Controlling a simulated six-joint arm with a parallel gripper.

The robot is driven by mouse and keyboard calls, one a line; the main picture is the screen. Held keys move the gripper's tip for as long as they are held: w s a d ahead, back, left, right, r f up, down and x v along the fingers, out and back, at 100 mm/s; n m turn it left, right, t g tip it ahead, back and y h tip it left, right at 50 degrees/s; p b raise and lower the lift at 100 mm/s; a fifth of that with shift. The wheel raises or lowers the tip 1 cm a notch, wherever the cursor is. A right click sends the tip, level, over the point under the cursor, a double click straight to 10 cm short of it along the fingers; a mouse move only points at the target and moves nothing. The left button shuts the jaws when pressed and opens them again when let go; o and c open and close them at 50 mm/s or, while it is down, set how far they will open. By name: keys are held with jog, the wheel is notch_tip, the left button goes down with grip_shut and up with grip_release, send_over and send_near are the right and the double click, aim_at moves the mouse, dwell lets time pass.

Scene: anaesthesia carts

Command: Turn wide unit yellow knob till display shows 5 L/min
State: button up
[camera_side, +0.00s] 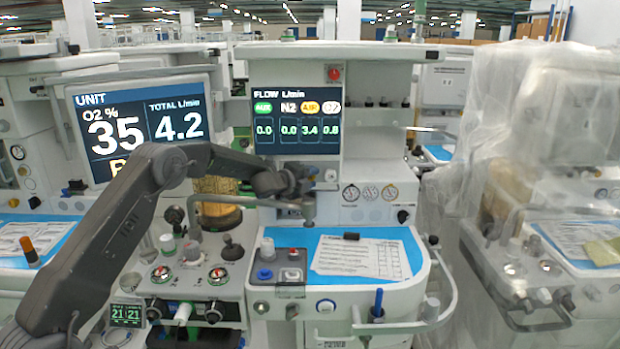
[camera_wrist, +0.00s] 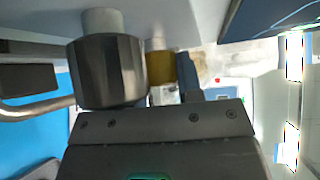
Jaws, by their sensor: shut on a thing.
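The wide unit's flow display (camera_side: 296,118) is lit, with columns reading 0.0, 0.0, 3.4 and 0.8; the 3.4 stands under a yellow AIR label. My gripper (camera_side: 307,180) is at the panel just below this display. In the wrist view, the yellow knob (camera_wrist: 160,68) shows between a large dark cylinder (camera_wrist: 107,72) and a gripper finger, and my gripper is shut on it. The other finger is not clearly visible. In the side view my gripper hides the yellow knob.
A left screen (camera_side: 140,125) reads O2 35 % and total 4.2 L/min. Round gauges (camera_side: 369,193) sit right of my gripper. Below is a blue worktop (camera_side: 405,240) with papers (camera_side: 360,257). A pale rail (camera_side: 225,200) runs left of my gripper. A plastic-draped cart stands right.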

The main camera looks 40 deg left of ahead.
jog(key=o, duration=0.6)
jog(key=shift+o, duration=0.2)
jog(key=shift+s, duration=0.1)
jog(key=s+r, duration=0.2)
jog(key=s, duration=1.1)
jog(key=shift+s, duration=0.25)
jog(key=shift+d, duration=0.1)
